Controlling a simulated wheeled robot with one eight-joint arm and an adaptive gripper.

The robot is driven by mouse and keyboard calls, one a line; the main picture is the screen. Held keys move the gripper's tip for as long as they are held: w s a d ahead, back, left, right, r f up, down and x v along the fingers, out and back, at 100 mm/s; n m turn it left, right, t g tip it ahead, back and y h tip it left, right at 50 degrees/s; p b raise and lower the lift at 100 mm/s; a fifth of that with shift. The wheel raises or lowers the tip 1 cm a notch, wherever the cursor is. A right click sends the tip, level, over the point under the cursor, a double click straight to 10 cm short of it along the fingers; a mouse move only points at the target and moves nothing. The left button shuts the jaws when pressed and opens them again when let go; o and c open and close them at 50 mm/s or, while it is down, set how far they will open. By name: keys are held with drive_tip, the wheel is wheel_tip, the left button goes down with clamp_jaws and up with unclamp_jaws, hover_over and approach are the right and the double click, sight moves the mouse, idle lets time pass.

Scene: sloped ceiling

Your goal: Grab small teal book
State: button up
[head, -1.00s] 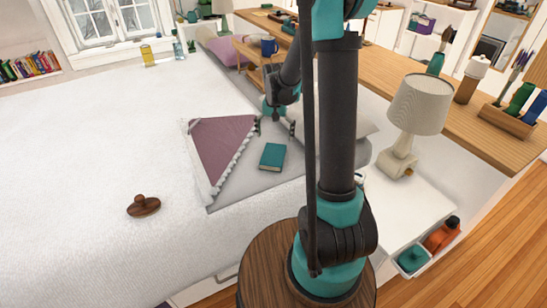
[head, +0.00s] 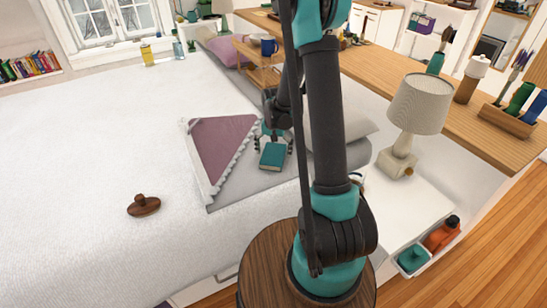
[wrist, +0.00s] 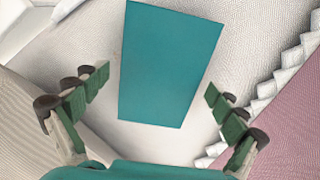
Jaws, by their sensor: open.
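The small teal book (head: 272,157) lies flat on the grey bedding beside the mauve blanket. It also shows in the wrist view (wrist: 170,62), at the top middle, slightly tilted. My gripper (head: 273,143) is at the book's far end in the head view. In the wrist view my gripper (wrist: 158,92) is open, with one finger to the left and one to the right of the book's near part. Both fingers look apart from the book, and nothing is held. The gap in height between the fingers and the book is hard to judge.
The mauve blanket (head: 219,143) with a pompom edge lies left of the book. A pillow (head: 347,122) is at right, partly behind my arm. A lamp (head: 418,104) stands on the white bedside table (head: 415,205). A brown wooden object (head: 144,205) lies on the bed.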

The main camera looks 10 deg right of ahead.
drive_tip(key=c, duration=1.3)
drive_tip(key=shift+c, duration=0.3)
